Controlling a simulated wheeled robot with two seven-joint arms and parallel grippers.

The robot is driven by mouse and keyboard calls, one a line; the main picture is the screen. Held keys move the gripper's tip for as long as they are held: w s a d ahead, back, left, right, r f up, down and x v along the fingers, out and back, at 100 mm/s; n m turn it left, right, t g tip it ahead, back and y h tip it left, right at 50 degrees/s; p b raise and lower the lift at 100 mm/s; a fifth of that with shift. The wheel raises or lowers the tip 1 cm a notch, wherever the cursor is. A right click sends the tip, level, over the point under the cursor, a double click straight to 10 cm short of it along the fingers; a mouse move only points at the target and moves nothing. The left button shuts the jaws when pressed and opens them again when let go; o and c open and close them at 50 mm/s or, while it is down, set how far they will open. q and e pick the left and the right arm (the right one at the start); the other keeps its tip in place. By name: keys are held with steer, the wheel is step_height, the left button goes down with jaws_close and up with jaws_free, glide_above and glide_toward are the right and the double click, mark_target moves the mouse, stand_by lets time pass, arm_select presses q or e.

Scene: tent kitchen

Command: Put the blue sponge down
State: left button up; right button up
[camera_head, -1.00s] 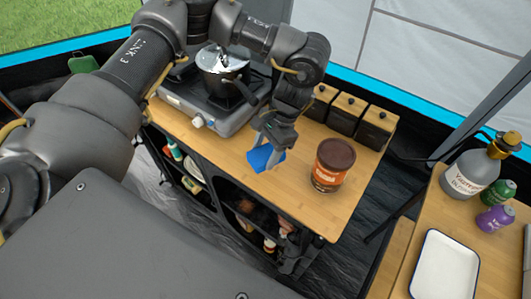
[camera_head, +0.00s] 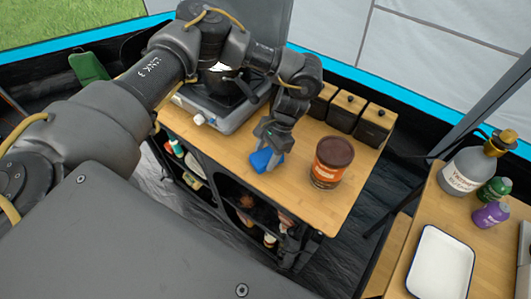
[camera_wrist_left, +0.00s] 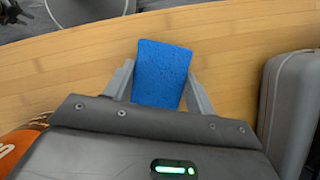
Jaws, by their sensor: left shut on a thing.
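The blue sponge (camera_head: 264,160) is at the front edge area of the wooden table (camera_head: 315,202). My left gripper (camera_head: 270,150) is shut on it, pointing down beside the brown canister. In the left wrist view the sponge (camera_wrist_left: 162,75) sits between the two grey fingers of my left gripper (camera_wrist_left: 162,88), with wood behind it. I cannot tell whether the sponge touches the tabletop. My right gripper is not in view.
A brown canister (camera_head: 331,163) stands just right of the sponge. Black boxes with wooden lids (camera_head: 345,112) line the back. A stove (camera_head: 215,110) with a pot is at the left. A white tray (camera_head: 441,263) lies on the right table.

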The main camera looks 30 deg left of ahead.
arm_select(q)
steer(key=shift+f, duration=0.1)
steer(key=o, duration=0.9)
steer(key=shift+r, duration=0.2)
steer(key=shift+b+v, duration=1.1)
steer(key=shift+v, duration=4.9)
steer(key=shift+d+f, duration=0.1)
